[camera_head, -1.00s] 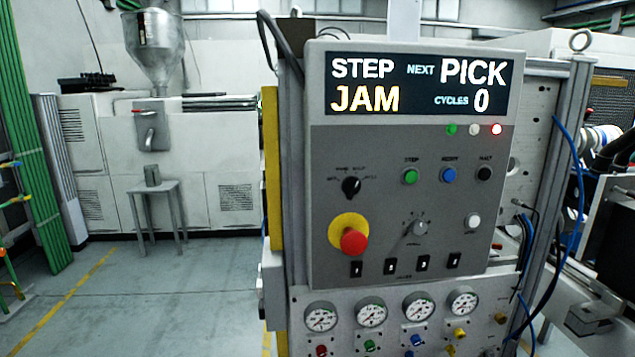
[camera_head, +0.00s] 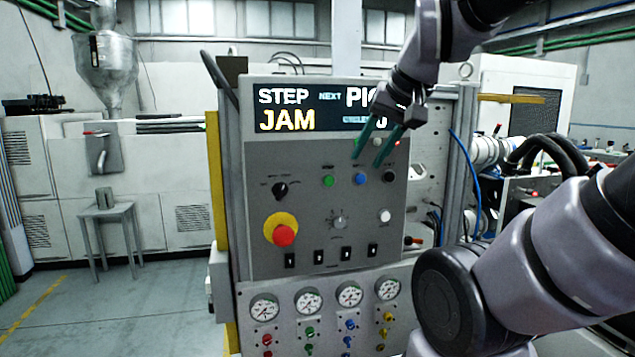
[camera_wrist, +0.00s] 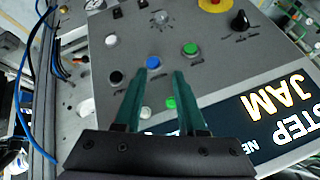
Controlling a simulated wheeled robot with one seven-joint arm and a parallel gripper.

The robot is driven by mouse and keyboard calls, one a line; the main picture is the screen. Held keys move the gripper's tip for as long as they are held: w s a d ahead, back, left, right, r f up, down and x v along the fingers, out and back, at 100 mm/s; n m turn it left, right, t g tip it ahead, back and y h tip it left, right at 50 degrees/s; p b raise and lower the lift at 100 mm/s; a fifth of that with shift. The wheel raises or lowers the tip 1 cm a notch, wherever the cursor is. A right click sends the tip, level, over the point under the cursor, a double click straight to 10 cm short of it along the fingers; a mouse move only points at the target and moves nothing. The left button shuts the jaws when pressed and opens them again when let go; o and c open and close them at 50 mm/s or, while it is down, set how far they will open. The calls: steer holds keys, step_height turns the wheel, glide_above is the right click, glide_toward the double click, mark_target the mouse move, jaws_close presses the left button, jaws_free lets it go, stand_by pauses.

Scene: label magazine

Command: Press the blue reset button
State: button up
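The blue reset button (camera_head: 360,178) is on the grey control panel (camera_head: 262,220), between a green button (camera_head: 328,181) and a black button (camera_head: 388,176). My gripper (camera_head: 368,160) is in front of the panel's upper right, its two teal fingers apart with nothing between them. In the wrist view the blue button (camera_wrist: 153,62) shows just beyond the fingertips of my gripper (camera_wrist: 163,74), near the left one. I cannot tell whether a fingertip touches the panel. The display (camera_head: 300,108) reads STEP and JAM; my gripper covers part of its right side.
A red emergency stop (camera_head: 284,235) on a yellow base, a selector knob (camera_head: 280,190), a grey dial (camera_head: 338,222) and a white button (camera_head: 385,216) share the panel. Gauges (camera_head: 264,307) line the lower panel. Blue cables (camera_head: 473,185) hang at the right. Open floor lies at left.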

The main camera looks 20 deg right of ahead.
jaws_close()
stand_by(1.6)
